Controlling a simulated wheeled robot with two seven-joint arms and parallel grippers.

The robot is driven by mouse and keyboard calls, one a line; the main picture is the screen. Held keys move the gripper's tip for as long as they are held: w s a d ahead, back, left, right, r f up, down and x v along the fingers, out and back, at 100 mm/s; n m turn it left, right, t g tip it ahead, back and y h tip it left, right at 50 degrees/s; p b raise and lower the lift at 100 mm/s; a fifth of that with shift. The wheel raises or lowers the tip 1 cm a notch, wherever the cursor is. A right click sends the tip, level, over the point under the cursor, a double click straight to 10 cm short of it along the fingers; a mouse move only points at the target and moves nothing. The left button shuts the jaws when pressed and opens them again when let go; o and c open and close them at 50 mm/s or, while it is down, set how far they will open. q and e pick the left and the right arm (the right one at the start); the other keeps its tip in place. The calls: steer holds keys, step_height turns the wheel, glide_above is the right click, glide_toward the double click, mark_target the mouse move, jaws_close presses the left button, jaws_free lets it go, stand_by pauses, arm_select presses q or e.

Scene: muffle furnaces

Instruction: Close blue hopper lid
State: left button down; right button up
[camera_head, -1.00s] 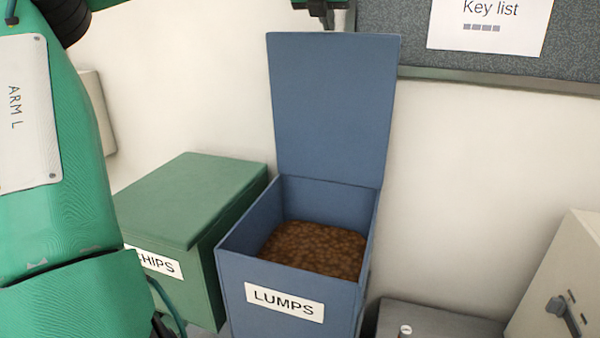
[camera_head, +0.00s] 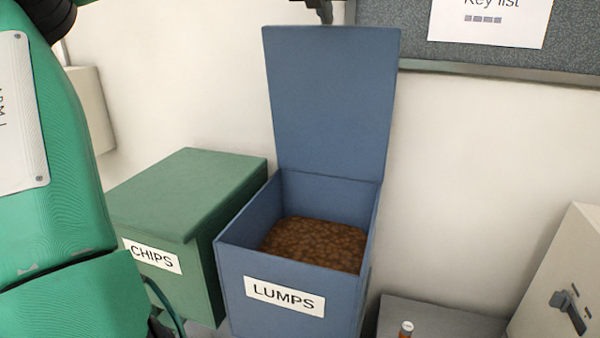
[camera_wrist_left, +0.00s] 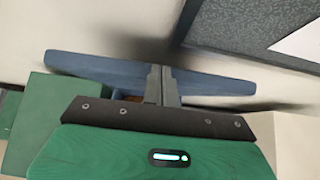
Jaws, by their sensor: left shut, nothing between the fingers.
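The blue hopper (camera_head: 290,265), labelled LUMPS, stands open with brown lumps (camera_head: 315,243) inside. Its blue lid (camera_head: 333,100) stands upright at the back. My left gripper (camera_head: 325,17) shows only in part at the top edge of the head view, just above the lid's top edge; the rest of it is cut off. In the left wrist view, its shut, empty fingers (camera_wrist_left: 162,75) overlap the lid (camera_wrist_left: 90,70), seen nearly edge-on. I cannot tell whether they touch it. My right gripper is out of view.
A green hopper (camera_head: 185,195) labelled CHIPS, lid shut, stands left of the blue one. A dark notice board (camera_head: 480,60) hangs on the wall at upper right. A pale box with a dark handle (camera_head: 565,285) stands at lower right.

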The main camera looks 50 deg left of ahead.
arm_select(q)
steer(key=shift+s+d+b, duration=0.3)
steer(key=shift+s+d, duration=0.05)
steer(key=shift+s, duration=0.25)
steer(key=shift+s+d+b, duration=0.3)
steer(key=shift+s, duration=0.25)
steer(key=f+v, duration=0.1)
steer(key=v, duration=0.7)
steer(key=shift+s+d+r+b, duration=0.2)
steer(key=shift+s+d+b, duration=0.15)
steer(key=shift+s, duration=0.15)
steer(key=shift+a, duration=0.1)
